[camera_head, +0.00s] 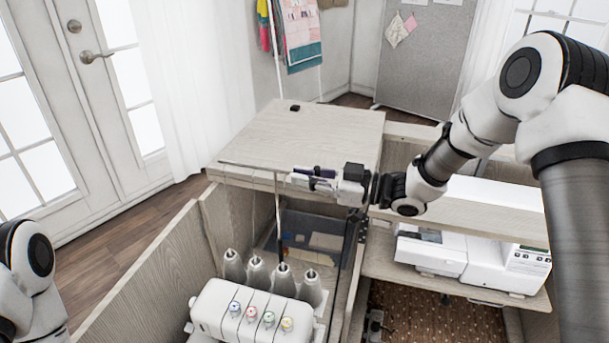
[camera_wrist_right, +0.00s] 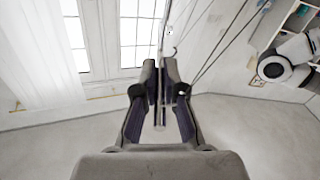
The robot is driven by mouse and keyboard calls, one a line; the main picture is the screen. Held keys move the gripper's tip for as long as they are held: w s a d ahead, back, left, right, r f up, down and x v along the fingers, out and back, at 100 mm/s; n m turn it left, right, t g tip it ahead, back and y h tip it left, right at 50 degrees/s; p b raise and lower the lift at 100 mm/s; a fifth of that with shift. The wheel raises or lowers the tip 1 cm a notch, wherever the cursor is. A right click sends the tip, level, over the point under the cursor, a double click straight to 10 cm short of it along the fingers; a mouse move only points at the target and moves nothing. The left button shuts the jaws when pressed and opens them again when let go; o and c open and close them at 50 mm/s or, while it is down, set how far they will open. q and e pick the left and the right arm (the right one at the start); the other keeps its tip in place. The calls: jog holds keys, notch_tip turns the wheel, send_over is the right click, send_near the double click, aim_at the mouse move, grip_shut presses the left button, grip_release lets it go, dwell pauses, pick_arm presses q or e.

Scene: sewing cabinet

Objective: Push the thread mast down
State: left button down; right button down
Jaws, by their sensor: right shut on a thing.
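The thread mast (camera_head: 279,215) is a thin upright rod rising behind the white serger (camera_head: 215,305), with a thin crossbar at its top. The crossbar is level with the raised wooden top. My right gripper (camera_head: 300,179) reaches in from the right and is shut on the mast near its top. In the right wrist view, the right gripper (camera_wrist_right: 162,78) has its fingers close together around a thin rod, with thin thread-like lines beside it. Several grey cones stand at the serger's back. Only a piece of my left arm shows at the left edge; its gripper is out of view.
A wooden cabinet top (camera_head: 300,130) lies behind the gripper with a small black object on it. A grey bin (camera_head: 318,229) sits in the cabinet behind the cones. A white sewing machine (camera_head: 500,262) stands on a shelf at right. Cabinet walls enclose the serger.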

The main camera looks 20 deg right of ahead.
notch_tip(320, 180, down, 19)
jog(key=b, duration=0.9)
jog(key=shift+s+f, duration=0.1)
jog(key=shift+f, duration=0.05)
jog(key=c, duration=1.3)
grip_release()
jog(key=shift+f, duration=0.1)
jog(key=shift+o, duration=0.2)
jog(key=v, duration=1.1)
jog(key=shift+s+d, duration=0.2)
jog(key=shift+d, duration=0.15)
